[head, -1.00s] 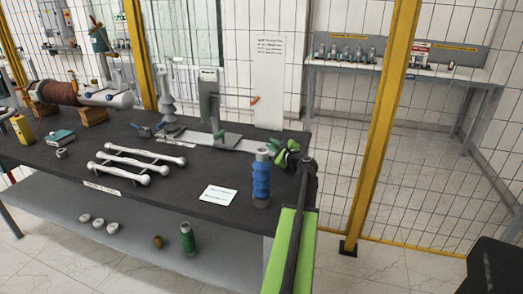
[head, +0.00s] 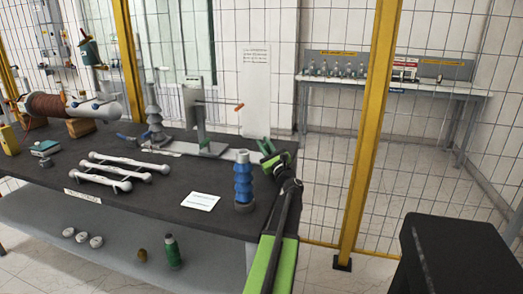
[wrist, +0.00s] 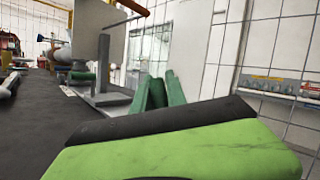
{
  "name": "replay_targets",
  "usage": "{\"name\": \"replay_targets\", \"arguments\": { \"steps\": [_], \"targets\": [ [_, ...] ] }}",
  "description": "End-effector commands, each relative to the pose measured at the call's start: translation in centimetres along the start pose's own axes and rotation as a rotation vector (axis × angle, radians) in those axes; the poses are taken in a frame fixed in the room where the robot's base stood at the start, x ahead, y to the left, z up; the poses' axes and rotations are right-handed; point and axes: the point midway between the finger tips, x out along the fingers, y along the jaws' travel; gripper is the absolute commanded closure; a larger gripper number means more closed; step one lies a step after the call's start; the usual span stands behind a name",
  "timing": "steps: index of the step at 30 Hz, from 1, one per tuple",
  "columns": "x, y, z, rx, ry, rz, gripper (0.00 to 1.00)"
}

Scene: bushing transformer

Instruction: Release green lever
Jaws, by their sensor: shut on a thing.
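My gripper (head: 266,146) has dark green fingers and is above the far right end of the dark table. In the wrist view the fingers (wrist: 160,92) stand nearly together beyond my black and light green arm link. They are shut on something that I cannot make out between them. A grey stand (head: 200,118) is left of the gripper, with an orange-tipped rod (head: 238,107) sticking out to the right. A small green part (wrist: 82,77), possibly the green lever, shows beside the stand in the wrist view. A gap shows between this part and the fingers.
A blue ribbed insulator (head: 243,182) stands at the table's right side, near my arm. A white card (head: 201,201) and white insulator rods (head: 120,170) lie on the dark table (head: 150,205). A yellow post (head: 370,130) and mesh fence are behind and to the right.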

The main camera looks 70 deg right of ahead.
Motion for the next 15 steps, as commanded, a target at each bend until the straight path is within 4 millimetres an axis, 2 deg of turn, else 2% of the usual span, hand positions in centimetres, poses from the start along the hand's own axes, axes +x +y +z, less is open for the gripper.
{"name": "replay_targets", "arguments": {
  "steps": [14, 15],
  "targets": [
    [-0.29, -0.73, -0.12, 0.010, -0.003, -0.016, 1.00],
    [-0.30, -0.74, -0.13, 0.009, -0.003, -0.016, 0.81]
  ]
}}
